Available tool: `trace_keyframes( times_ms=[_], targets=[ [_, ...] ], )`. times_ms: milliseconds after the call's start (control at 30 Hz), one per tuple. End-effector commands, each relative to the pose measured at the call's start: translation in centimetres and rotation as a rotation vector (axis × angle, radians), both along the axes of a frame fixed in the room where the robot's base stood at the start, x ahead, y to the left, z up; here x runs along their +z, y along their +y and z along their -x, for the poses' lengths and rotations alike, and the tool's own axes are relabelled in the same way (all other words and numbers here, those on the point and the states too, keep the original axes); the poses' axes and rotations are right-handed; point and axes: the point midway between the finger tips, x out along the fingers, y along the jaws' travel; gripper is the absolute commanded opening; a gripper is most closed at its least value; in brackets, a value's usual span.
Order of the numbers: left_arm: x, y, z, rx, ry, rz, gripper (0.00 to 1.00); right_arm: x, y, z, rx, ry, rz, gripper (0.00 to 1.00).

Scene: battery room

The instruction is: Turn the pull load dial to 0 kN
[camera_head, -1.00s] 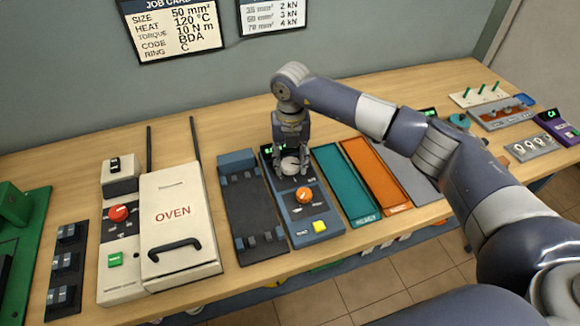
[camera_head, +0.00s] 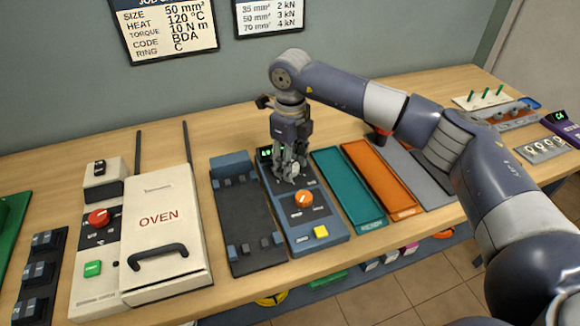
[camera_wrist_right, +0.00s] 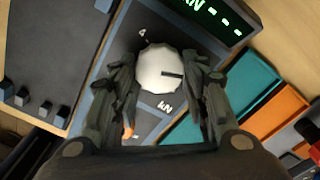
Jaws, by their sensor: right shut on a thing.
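The white, round pull load dial (camera_wrist_right: 160,70) sits on the blue-grey pull device (camera_head: 317,233). In the right wrist view it shows between my fingers, with a dark pointer line towards the right, and the marks "4" and "kN" beside it. My right gripper (camera_head: 291,179) reaches down onto the device and is shut on the dial; its fingers hide most of the dial in the head view. The green display (camera_wrist_right: 218,15) shows "kN" and dashes. The orange knob (camera_head: 304,198) and yellow button (camera_head: 321,231) are nearer the front. My left gripper is not in view.
A dark tray fixture (camera_head: 245,205) stands left of the device, and a teal tray (camera_head: 345,180) and an orange tray (camera_head: 380,175) to its right. The oven (camera_head: 160,215) is farther left. A job card (camera_head: 165,25) hangs on the wall.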

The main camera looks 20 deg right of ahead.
Motion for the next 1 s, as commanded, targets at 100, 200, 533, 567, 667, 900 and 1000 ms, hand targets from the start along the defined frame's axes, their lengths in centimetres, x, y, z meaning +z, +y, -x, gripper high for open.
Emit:
trace_keyframes(
  times_ms=[100,200,533,567,667,900,1000],
  targets=[
    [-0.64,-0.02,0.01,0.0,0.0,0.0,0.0,-0.04,-0.04,-0.11,0.062,-0.004,0.0,0.18],
    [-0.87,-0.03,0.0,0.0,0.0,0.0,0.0,0.03,-0.07,-0.14,0.103,-0.004,0.0,0.18],
    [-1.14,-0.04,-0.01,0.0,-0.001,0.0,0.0,0.14,-0.08,-0.15,0.162,-0.004,0.0,0.18],
    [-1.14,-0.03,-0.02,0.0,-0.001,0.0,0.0,0.15,-0.08,-0.15,0.163,-0.004,0.0,0.18],
    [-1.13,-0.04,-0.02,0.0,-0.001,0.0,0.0,0.17,-0.08,-0.15,0.165,-0.004,0.0,0.18],
    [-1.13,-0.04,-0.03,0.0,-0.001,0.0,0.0,0.18,-0.08,-0.16,0.165,-0.004,0.0,0.44],
    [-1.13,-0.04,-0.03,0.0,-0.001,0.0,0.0,0.15,-0.07,-0.15,0.165,-0.004,0.0,0.62]
  ],
)
